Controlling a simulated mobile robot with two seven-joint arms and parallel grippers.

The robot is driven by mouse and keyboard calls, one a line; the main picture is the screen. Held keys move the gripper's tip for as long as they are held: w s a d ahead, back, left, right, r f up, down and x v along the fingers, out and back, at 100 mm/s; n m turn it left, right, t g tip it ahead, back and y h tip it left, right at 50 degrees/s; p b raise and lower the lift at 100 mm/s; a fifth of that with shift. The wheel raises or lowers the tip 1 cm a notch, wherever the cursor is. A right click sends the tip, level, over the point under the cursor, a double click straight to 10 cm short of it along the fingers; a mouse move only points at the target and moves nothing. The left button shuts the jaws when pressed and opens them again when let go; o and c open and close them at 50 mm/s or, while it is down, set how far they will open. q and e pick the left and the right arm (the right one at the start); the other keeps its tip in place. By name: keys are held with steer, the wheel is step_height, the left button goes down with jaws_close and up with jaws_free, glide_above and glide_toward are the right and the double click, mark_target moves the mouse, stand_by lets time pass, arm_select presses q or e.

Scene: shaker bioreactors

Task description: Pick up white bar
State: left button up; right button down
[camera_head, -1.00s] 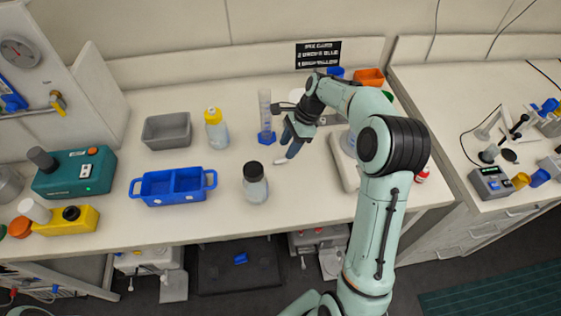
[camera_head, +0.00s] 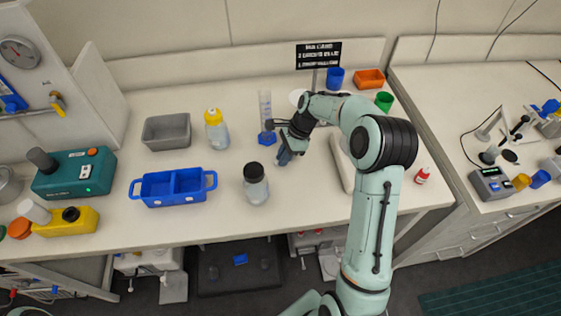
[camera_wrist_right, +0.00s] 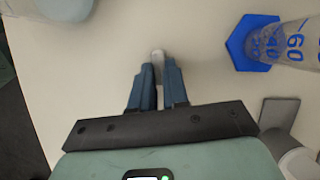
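The white bar (camera_wrist_right: 158,60) shows in the right wrist view as a small pale rounded piece between the two blue fingertips. My right gripper (camera_wrist_right: 158,72) has a finger close against each side of it, with no clear gap, so it looks shut on the bar. In the head view, my right gripper (camera_head: 285,157) points down at the bench top, right of the dark-capped bottle, and its fingers hide the bar. Whether the bar still touches the bench cannot be told. My left gripper is not in view.
A measuring cylinder on a blue base (camera_head: 266,138) stands close by the right gripper. The dark-capped bottle (camera_head: 256,190) is to its left. A blue two-part tray (camera_head: 215,183), grey bin (camera_head: 147,135) and yellow-capped bottle (camera_head: 217,135) stand further left.

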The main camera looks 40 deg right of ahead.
steer(key=shift+r, duration=0.1)
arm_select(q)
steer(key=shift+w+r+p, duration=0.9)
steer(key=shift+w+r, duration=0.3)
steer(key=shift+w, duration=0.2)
arm_select(e)
step_height(320, 180, up, 20)
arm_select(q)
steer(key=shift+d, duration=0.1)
arm_select(e)
steer(key=shift+d, duration=0.1)
